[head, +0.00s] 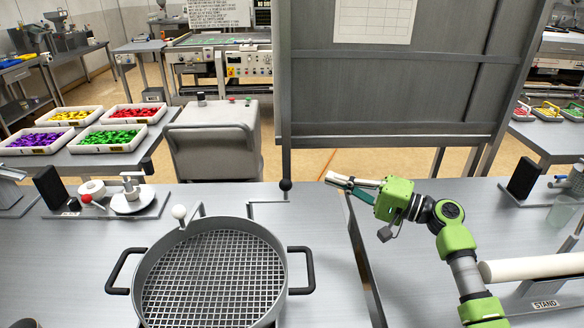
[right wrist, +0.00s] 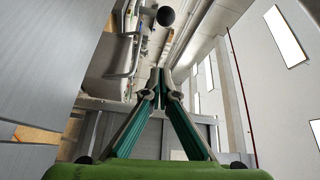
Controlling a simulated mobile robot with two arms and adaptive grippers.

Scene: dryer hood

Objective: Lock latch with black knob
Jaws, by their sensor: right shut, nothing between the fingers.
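The black knob (head: 286,185) sits on top of a bent metal latch rod (head: 262,203) behind the round sieve pan. My right gripper (head: 335,178) is shut and empty, a short way to the right of the black knob, apart from it, with its fingers pointing left towards it. In the right wrist view the black knob (right wrist: 166,16) shows beyond the shut fingertips (right wrist: 160,75). A second latch rod with a white knob (head: 179,211) stands at the pan's back left. My left gripper is not in view.
The pan (head: 213,275) with a wire mesh and two black side handles fills the front centre. A grey upright panel (head: 400,90) stands behind. A scale-like dish (head: 130,200) is at left. The bench between gripper and pan is clear.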

